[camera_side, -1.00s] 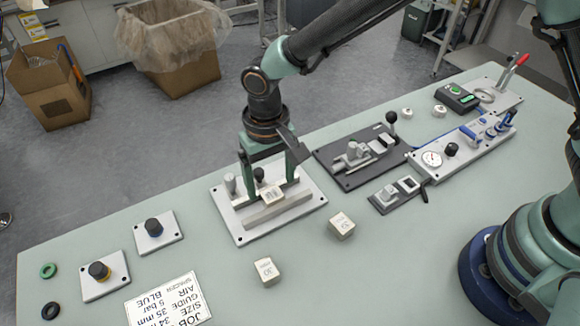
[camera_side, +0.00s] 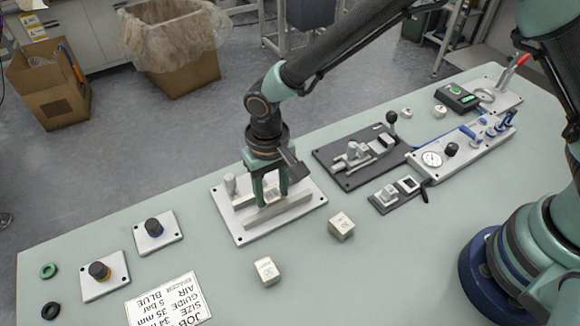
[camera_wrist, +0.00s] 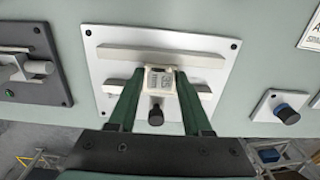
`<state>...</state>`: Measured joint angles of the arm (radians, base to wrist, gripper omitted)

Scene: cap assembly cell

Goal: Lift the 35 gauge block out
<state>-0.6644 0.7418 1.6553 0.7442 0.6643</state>
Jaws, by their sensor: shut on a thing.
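My gripper (camera_side: 271,196) is shut on a small pale block, the gauge block (camera_wrist: 160,80), with one green finger on each side of it. In the side view the block is mostly hidden by the fingers. Its top carries dark printing that is too small for me to read surely. The block sits at the fixture plate (camera_wrist: 105,75), between the long front bar (camera_wrist: 160,57) and the rear bar pieces. I cannot tell whether it touches the plate. A dark-tipped knob (camera_wrist: 156,115) stands just behind it.
Two loose cream blocks stand on the bench, one right of the plate (camera_side: 342,225) and one nearer the front (camera_side: 267,271). A dark clamp plate (camera_side: 335,172) is at the right. Two knob plates (camera_side: 165,242) (camera_side: 90,288) and a job card (camera_side: 165,308) lie to the left.

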